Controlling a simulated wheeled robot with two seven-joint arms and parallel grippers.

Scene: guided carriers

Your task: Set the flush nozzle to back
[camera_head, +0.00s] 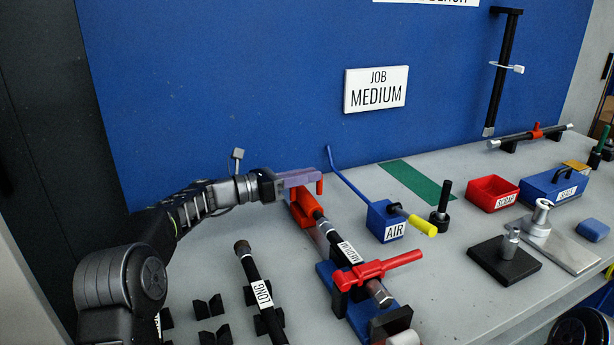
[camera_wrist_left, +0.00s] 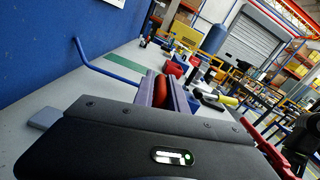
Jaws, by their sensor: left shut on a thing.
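No part is labelled flush nozzle. A blue box marked AIR (camera_head: 384,221) has a thin blue bent tube (camera_head: 346,174) rising at its back left and a yellow-tipped lever (camera_head: 421,226) pointing to the front right. My left gripper (camera_head: 300,179) is shut on an orange-red handle (camera_head: 319,186) at the back end of the MEDIUM carrier (camera_head: 329,235). In the left wrist view the handle (camera_wrist_left: 160,91) shows between the purple fingers. The gripper is left of the AIR box and apart from it. The gripped part is mostly hidden. My right gripper is not in view.
A red front clamp (camera_head: 378,270) crosses the carrier. The LONG carrier (camera_head: 262,295) lies to its left. A black peg (camera_head: 442,203), red SCRAP bin (camera_head: 493,193) and blue SHIMS box (camera_head: 556,187) stand to the right. A green strip (camera_head: 417,181) lies behind the AIR box.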

